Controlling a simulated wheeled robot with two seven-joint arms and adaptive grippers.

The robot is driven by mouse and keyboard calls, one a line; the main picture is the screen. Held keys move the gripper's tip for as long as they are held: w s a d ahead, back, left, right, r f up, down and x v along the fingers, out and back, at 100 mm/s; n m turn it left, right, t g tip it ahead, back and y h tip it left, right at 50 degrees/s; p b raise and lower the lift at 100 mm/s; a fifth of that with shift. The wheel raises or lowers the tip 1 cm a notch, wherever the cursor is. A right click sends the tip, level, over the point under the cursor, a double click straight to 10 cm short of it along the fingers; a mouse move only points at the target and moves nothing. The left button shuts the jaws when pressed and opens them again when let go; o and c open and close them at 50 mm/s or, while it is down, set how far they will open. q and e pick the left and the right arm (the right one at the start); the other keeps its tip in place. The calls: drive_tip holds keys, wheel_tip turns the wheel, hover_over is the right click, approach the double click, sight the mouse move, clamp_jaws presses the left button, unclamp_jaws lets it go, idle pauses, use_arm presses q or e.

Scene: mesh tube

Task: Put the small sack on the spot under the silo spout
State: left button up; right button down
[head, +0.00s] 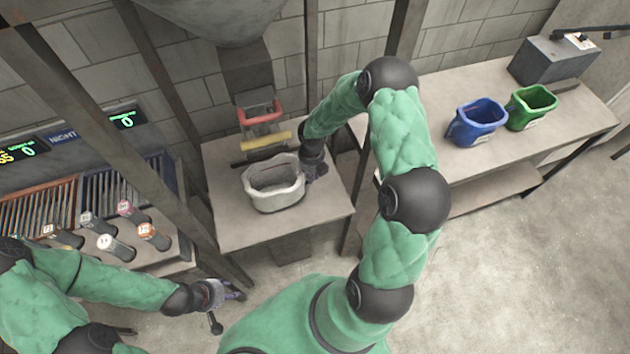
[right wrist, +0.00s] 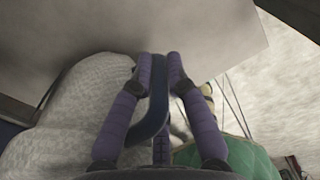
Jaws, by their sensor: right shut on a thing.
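The small sack (head: 273,203) is pale grey-white with an open top. It is upright over the table under the silo spout (head: 248,72); I cannot tell whether its base touches the table. My right gripper (head: 316,168) is at the sack's right side, shut on it. In the right wrist view the fingers (right wrist: 160,60) are close together around a dark blue strip, with the pale sack (right wrist: 75,105) beside them on the left. The spot itself is hidden. My left gripper (head: 226,305) is open and empty, low and left of the table.
The table (head: 240,232) has bare top around the sack. A red handle (head: 260,112) and a yellow bar (head: 266,140) are behind it. Posts stand at both sides. Blue (head: 477,122) and green (head: 531,107) sacks stand on the right bench. Several labelled cylinders sit at left.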

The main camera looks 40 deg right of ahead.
drive_tip(key=w+d, duration=0.1)
drive_tip(key=w, duration=0.2)
drive_tip(key=w+d+b, duration=0.1)
drive_tip(key=w, duration=0.2)
drive_tip(key=w+d, duration=0.1)
drive_tip(key=w, duration=0.3)
drive_tip(key=shift+f+b, duration=0.2)
drive_tip(key=shift+b, duration=0.2)
drive_tip(key=shift+w+f+b, duration=0.1)
drive_tip(key=shift+f+b, duration=0.5)
drive_tip(key=shift+f, duration=0.3)
drive_tip(key=c, duration=1.1)
unclamp_jaws()
drive_tip(key=shift+c, duration=0.2)
drive_tip(key=shift+r, duration=0.1)
wheel_tip(320, 180, up, 12)
